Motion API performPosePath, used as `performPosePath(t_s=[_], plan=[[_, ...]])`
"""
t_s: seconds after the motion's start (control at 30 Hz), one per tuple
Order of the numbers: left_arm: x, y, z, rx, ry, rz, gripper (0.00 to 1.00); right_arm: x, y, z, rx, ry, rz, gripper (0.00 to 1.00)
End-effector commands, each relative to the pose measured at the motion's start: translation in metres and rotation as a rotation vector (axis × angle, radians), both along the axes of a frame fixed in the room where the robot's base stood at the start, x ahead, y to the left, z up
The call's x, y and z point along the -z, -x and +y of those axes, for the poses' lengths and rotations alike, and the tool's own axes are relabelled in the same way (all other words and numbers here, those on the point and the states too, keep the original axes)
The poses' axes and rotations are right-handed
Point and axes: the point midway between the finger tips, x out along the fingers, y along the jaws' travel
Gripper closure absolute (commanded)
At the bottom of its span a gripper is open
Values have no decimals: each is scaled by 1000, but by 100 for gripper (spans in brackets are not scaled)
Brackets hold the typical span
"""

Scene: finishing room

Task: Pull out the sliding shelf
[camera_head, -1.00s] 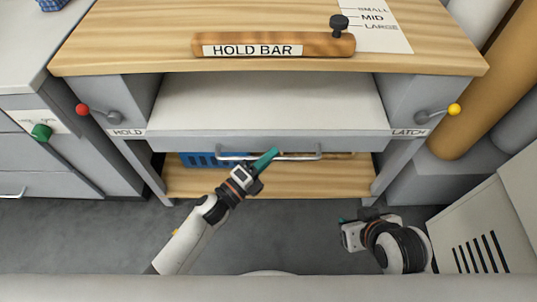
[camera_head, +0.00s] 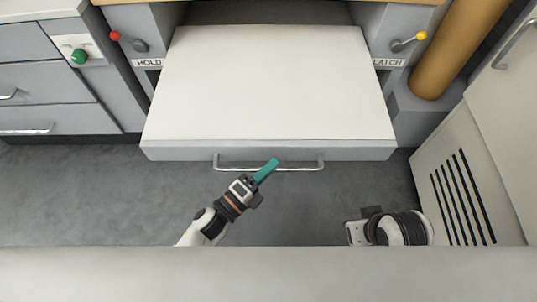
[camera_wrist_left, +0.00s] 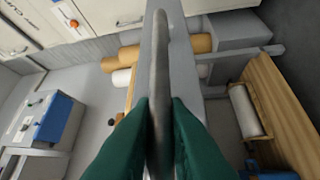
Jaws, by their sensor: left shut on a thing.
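The sliding shelf (camera_head: 265,90) is a white panel with a grey front edge, and it extends far out of the grey bench. A metal bar handle (camera_head: 290,168) runs along its front edge. My left gripper (camera_head: 266,170) has teal fingers shut on this handle, left of its middle. The left wrist view shows the handle (camera_wrist_left: 160,60) between the two green fingers (camera_wrist_left: 159,125). My right gripper (camera_head: 358,228) is low at the right, away from the shelf, and its fingers do not show clearly.
A red-knobbed lever (camera_head: 116,36) is beside the HOLD label, and a yellow-knobbed lever (camera_head: 420,36) is beside the LATCH label. Grey drawers (camera_head: 60,85) stand at the left. A vented cabinet (camera_head: 465,180) stands at the right. Grey floor (camera_head: 80,195) is clear in front.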

Motion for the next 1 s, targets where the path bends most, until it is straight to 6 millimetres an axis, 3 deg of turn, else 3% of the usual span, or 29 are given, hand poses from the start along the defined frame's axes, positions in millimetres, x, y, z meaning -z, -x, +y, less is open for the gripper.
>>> performPosePath(t_s=[0.2, 0.63, 0.67, 0.77, 1.0], plan=[[1, 17, 1, -1, 0, 2, 100, -3, 0, 0, 0, 0, -1, 64], [1, 19, 1, -1, 0, 1, 100, -3, 0, 0, -1, 0, -1, 64], [1, 19, 0, -1, 0, 1, 83, -3, 0, 0, -1, 0, -1, 64], [1, 19, 1, -1, 0, 1, 66, -3, 0, 0, -1, 0, -1, 64], [0, 19, 0, -1, 0, 0, 66, -3, 0, 0, -1, 0, -1, 64]])
